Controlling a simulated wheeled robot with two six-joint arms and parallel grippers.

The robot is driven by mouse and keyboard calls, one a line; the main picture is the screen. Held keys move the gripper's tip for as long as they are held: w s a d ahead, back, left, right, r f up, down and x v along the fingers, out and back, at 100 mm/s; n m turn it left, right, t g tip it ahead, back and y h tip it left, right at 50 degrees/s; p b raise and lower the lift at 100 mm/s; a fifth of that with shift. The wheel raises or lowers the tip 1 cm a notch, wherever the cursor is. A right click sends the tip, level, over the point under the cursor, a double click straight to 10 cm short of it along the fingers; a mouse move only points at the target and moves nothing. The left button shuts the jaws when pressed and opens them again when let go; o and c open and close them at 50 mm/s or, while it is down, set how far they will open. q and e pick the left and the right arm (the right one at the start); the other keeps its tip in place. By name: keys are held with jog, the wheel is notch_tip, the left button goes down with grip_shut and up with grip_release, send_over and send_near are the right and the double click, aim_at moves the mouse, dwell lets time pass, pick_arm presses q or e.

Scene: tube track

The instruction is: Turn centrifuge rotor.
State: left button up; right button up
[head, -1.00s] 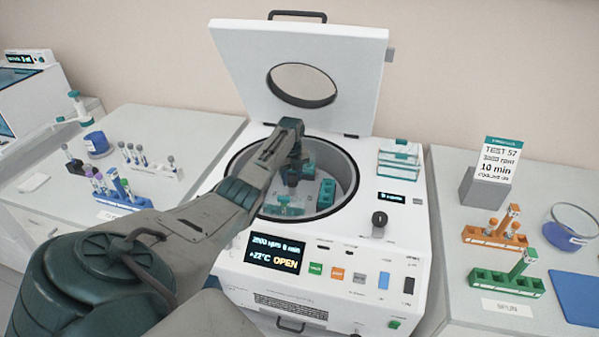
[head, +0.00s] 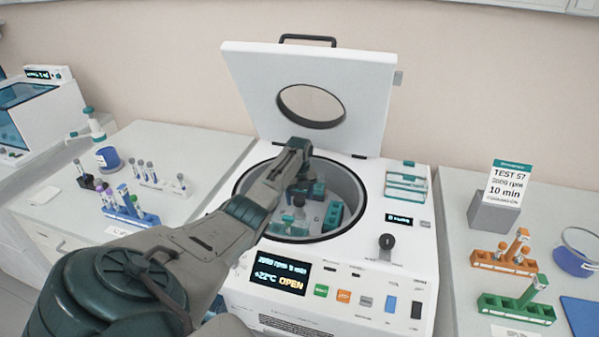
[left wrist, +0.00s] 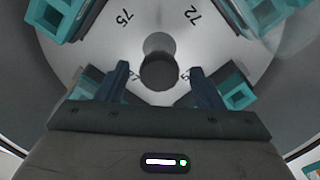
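The white centrifuge (head: 390,262) stands in the middle with its lid (head: 368,95) raised and its display reading OPEN. Inside the bowl is the grey rotor (head: 314,212) with teal buckets (head: 333,215) around it. My left gripper (head: 300,185) reaches down into the bowl. In the left wrist view its two dark fingers (left wrist: 160,82) are apart, with the rotor's round hub (left wrist: 158,62) ahead of and between them, and nothing is clearly gripped. The rotor (left wrist: 160,22) shows numbers 75 and 72 there. My left arm hides part of the bowl. My right gripper is not in view.
An orange rack (head: 500,262) and a green rack (head: 515,308) stand on the right bench beside a sign. The left bench holds a blue rack (head: 130,216) with tubes and a white rack (head: 160,186). The raised lid bounds the space behind the bowl.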

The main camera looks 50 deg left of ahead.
pick_arm(q)
jog(key=shift+r, duration=0.1)
notch_tip(320, 180, up, 11)
jog(key=b, duration=0.2)
jog(key=shift+f+b, duration=0.2)
jog(key=shift+b, duration=0.15)
